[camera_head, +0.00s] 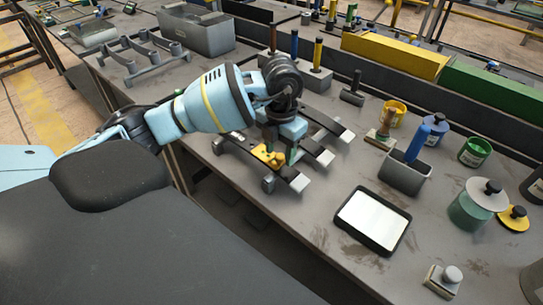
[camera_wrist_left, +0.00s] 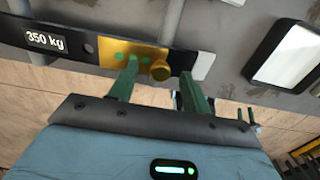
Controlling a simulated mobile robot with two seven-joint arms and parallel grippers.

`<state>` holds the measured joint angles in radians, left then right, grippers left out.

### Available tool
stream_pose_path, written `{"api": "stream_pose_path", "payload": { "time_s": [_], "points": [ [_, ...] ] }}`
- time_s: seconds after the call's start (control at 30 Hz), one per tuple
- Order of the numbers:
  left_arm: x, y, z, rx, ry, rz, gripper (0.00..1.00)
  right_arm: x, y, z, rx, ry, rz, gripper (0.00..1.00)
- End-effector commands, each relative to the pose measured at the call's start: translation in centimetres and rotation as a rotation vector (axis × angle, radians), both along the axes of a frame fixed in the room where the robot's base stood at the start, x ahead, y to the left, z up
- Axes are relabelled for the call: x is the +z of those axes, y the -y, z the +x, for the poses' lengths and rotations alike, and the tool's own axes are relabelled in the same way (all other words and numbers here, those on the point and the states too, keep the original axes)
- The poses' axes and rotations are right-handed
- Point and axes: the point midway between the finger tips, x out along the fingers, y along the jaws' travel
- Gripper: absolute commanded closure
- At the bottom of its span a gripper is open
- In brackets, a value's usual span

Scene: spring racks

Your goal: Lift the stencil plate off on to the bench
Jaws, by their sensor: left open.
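The stencil plate (camera_head: 266,155) is a small yellow plate with green marks and a round yellow knob, lying on a dark leaf spring. It also shows in the left wrist view (camera_wrist_left: 118,52), beside the "350 kg" label (camera_wrist_left: 47,39). My left gripper (camera_head: 283,153) is over the spring rack at the plate. In the wrist view the green fingers of my left gripper (camera_wrist_left: 160,70) are apart, one on each side of the knob, with gaps showing. I cannot tell how far down they reach beside it. My right gripper is not in view.
A black tray with a white pad (camera_head: 373,219) is to the right, with bare bench between. Paint pots (camera_head: 475,151) and a grey brush holder (camera_head: 403,176) stand farther right.

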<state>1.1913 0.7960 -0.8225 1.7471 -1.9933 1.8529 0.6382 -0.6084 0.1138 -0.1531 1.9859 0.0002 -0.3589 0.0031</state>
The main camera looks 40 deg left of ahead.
Motion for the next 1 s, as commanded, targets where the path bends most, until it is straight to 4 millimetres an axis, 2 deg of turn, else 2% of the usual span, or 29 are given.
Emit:
{"api": "stream_pose_path", "payload": {
  "time_s": [0.1,0.37,0.6,0.7,1.0],
  "points": [
    [-1.05,0.0,-0.04,-0.001,-0.002,0.001,0.52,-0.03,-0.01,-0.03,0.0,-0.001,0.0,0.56],
    [-1.23,0.03,-0.01,-0.001,0.0,0.001,0.52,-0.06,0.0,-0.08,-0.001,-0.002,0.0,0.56],
    [-1.2,0.04,-0.02,-0.001,0.0,0.001,0.83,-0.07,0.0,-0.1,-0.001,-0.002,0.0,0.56],
    [-1.2,0.04,-0.01,-0.001,0.0,0.001,0.94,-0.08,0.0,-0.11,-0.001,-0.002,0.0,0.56],
    [-0.98,0.03,0.01,-0.001,0.001,0.0,0.94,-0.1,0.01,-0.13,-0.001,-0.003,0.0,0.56]
  ]
}}
